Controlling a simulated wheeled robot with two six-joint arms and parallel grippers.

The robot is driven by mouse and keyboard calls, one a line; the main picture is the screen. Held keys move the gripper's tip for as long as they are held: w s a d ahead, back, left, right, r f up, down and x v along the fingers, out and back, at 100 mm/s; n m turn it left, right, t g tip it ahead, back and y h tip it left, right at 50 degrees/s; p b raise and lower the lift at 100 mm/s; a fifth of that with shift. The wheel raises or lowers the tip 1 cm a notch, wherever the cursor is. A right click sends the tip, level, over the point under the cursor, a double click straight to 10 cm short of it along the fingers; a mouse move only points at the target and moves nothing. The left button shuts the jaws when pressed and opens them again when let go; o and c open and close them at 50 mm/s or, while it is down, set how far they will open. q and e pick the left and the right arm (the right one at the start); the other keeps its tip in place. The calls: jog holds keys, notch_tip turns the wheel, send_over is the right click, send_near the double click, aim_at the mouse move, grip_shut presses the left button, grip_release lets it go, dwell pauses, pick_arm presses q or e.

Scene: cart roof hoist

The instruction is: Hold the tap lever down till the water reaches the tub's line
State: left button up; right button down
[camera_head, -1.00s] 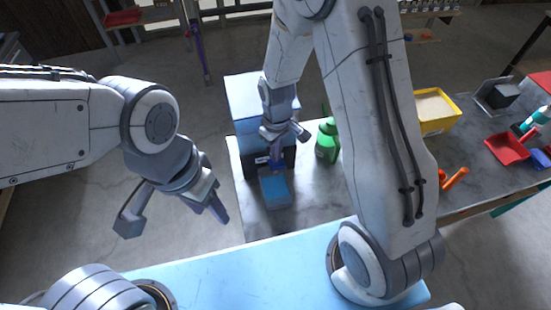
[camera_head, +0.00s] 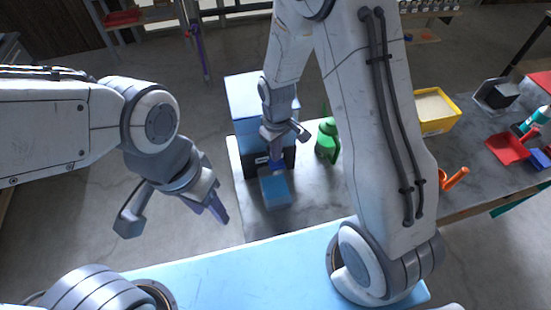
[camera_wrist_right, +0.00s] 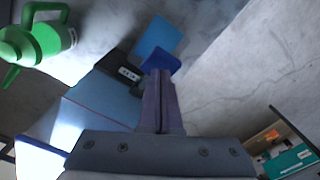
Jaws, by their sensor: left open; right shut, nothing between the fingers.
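The blue water dispenser (camera_head: 248,100) stands on the grey table, with a dark front (camera_wrist_right: 122,72) bearing a small label. Its blue tap lever (camera_head: 276,165) sticks out over the tub and shows in the right wrist view (camera_wrist_right: 160,58). The blue tub (camera_head: 276,192) sits below the tap; part of it shows in the wrist view (camera_wrist_right: 160,36). I cannot make out its line or the water level. My right gripper (camera_wrist_right: 158,74) is shut and empty, its fingertips at the lever, apparently touching it. My left gripper (camera_head: 180,222) is open and empty, left of the table.
A green watering can or bottle (camera_head: 327,140) stands right of the dispenser. A yellow bin (camera_head: 436,112), an orange-handled tool (camera_head: 455,179) and a red dustpan (camera_head: 508,147) are further right. The tabletop between the tub and my right arm is clear.

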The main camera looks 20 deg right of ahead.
jog(key=shift+f, duration=0.15)
jog(key=shift+f+b, duration=1.7)
jog(key=shift+f, duration=0.4)
jog(key=shift+r, duration=0.1)
dwell(4.2)
notch_tip(320, 180, up, 4)
jog(key=p, duration=0.3)
jog(key=shift+r+p, duration=0.15)
jog(key=shift+p, duration=0.25)
jog(key=shift+r, duration=0.15)
